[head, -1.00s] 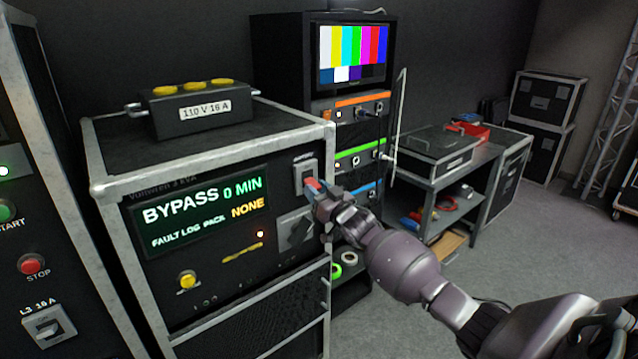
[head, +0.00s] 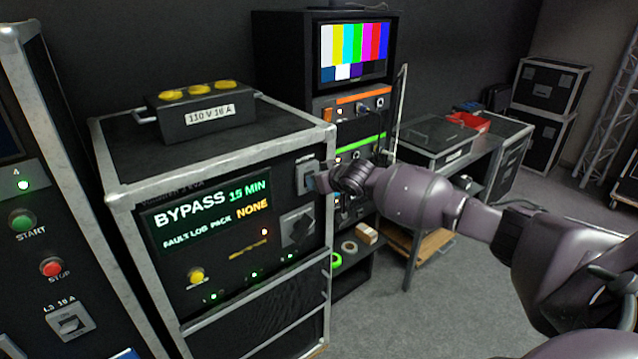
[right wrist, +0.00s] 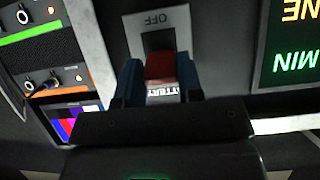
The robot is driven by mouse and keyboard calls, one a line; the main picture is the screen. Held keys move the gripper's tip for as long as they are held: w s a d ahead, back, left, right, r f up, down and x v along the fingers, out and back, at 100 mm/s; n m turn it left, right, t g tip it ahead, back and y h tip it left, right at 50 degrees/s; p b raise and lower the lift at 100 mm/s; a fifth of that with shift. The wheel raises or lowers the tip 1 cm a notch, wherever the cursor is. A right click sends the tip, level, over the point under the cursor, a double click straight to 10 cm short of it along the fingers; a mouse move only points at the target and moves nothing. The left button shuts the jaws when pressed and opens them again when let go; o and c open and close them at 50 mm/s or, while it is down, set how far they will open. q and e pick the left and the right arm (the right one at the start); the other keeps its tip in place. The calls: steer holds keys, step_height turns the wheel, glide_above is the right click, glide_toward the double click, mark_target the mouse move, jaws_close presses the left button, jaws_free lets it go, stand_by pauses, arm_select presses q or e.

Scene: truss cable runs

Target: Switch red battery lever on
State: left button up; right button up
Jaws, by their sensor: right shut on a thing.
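The red battery lever (right wrist: 160,66) sits in a pale switch plate (right wrist: 158,22) marked OFF and partly BATTERY, seen upside down in the right wrist view. In the head view the plate (head: 305,176) is at the upper right of the black unit's front, and the lever is hidden behind my gripper. My right gripper (right wrist: 160,80) is shut on the lever, a blue finger on each side of it. In the head view the gripper (head: 322,181) is at the plate. The unit's display (head: 212,213) reads BYPASS 15 MIN and FAULT LOG PACK NONE. My left gripper is not in view.
A dark rotary switch (head: 297,228) is just below the lever plate. A 110 V 16 A box (head: 205,112) stands on the unit. A rack with a colour-bar monitor (head: 352,48) is behind, and a workbench (head: 440,152) is to the right.

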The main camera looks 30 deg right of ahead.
steer(key=shift+w+r+g, duration=0.2)
steer(key=shift+r+g, duration=0.25)
steer(key=shift+g, duration=0.45)
steer(key=shift+r, duration=0.1)
steer(key=o, duration=0.9)
steer(key=shift+o, duration=0.2)
steer(key=b+v, duration=0.1)
steer(key=v, duration=0.9)
steer(key=shift+s+r, duration=0.2)
steer(key=shift+r, duration=0.15)
